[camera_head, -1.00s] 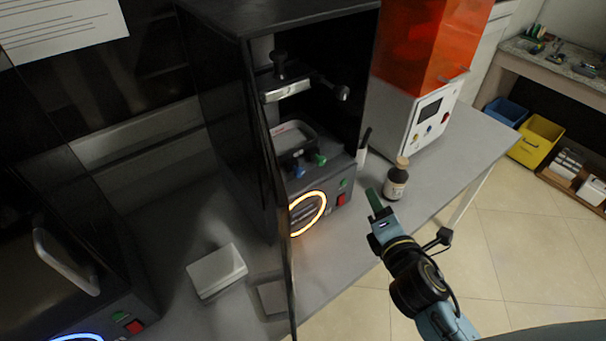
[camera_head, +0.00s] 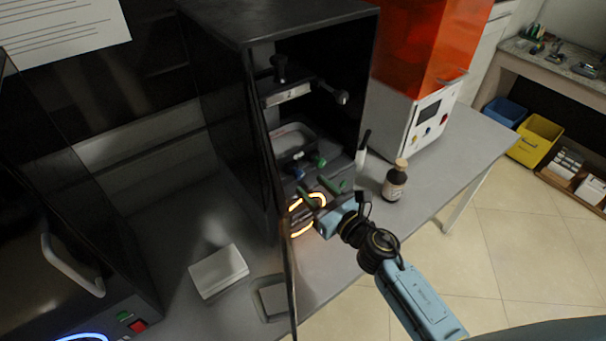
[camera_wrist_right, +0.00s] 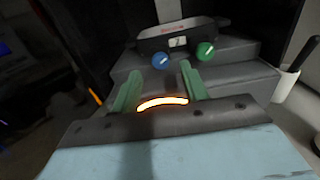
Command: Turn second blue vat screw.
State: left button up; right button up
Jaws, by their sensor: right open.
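The vat (camera_head: 291,137) is a grey tray inside the open black printer; it also shows in the right wrist view (camera_wrist_right: 180,36). On its front are a blue screw (camera_head: 299,173) and a green screw (camera_head: 320,161). In the right wrist view the blue screw (camera_wrist_right: 160,61) is at the left and the green screw (camera_wrist_right: 205,51) at the right. My right gripper (camera_head: 321,190) is open in front of the printer, below the screws. In the wrist view its green fingers (camera_wrist_right: 160,73) are spread, with the blue screw beyond the gap, apart from them. My left gripper is not in view.
The build platform (camera_head: 287,93) hangs above the vat. A brown bottle (camera_head: 395,183) and a white-and-black tool (camera_head: 362,150) stand right of the printer. The orange-hooded machine (camera_head: 420,115) is behind them. A white box (camera_head: 218,270) lies at the left.

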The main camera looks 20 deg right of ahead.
aim_at(301, 176)
jog(key=x, duration=0.5)
jog(key=c, duration=0.9)
jog(key=shift+c, duration=0.2)
